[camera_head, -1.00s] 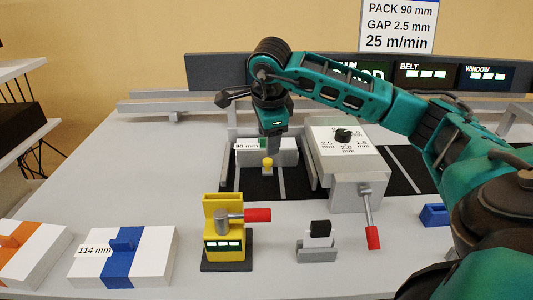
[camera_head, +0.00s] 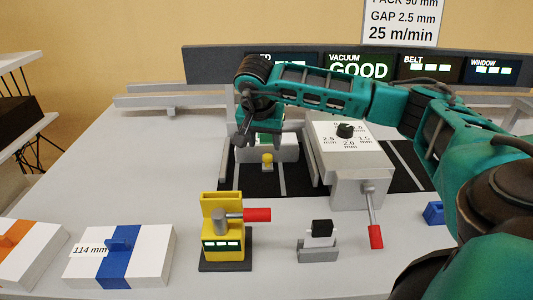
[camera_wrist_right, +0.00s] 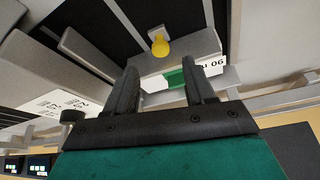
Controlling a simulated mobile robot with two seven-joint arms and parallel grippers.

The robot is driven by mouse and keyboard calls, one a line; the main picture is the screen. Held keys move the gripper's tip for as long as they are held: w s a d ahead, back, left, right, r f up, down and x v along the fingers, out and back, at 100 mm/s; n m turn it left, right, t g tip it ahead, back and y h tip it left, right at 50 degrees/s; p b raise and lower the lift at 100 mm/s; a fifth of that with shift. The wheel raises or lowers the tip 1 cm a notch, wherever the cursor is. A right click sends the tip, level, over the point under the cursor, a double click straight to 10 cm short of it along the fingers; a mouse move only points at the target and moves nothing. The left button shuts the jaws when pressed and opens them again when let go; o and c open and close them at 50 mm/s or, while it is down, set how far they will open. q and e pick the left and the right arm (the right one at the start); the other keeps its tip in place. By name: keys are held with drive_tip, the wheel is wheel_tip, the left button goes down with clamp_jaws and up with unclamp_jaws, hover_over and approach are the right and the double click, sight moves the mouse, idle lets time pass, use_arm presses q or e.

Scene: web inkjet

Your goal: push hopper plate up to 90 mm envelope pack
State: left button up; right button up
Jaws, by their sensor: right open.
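The 90 mm envelope pack (camera_head: 286,154) is a pale block with a green band, lying at the far end of the hopper lane. It also shows in the right wrist view (camera_wrist_right: 211,67), with its label upside down. A yellow knob (camera_head: 267,159), apparently the hopper plate's handle, stands just in front of the pack and shows in the wrist view (camera_wrist_right: 159,45).
A grey unit with a gap dial (camera_head: 345,131) and red-tipped lever stands right of the lane. In front are a yellow device (camera_head: 223,228) with a red handle, a small black-and-grey block (camera_head: 319,236), and a 114 mm pack (camera_head: 140,259).

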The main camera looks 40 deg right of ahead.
sight(267, 154)
drive_tip(key=x, duration=0.6)
drive_tip(key=shift+f, duration=0.2)
drive_tip(key=c, duration=0.8)
drive_tip(key=shift+w+d+r, duration=0.15)
drive_tip(key=shift+w+d, duration=0.15)
drive_tip(key=shift+w, duration=0.1)
drive_tip(key=shift+w+d, duration=0.15)
drive_tip(key=o, duration=0.8)
drive_tip(key=v, duration=1.3)
drive_tip(key=shift+p, duration=0.3)
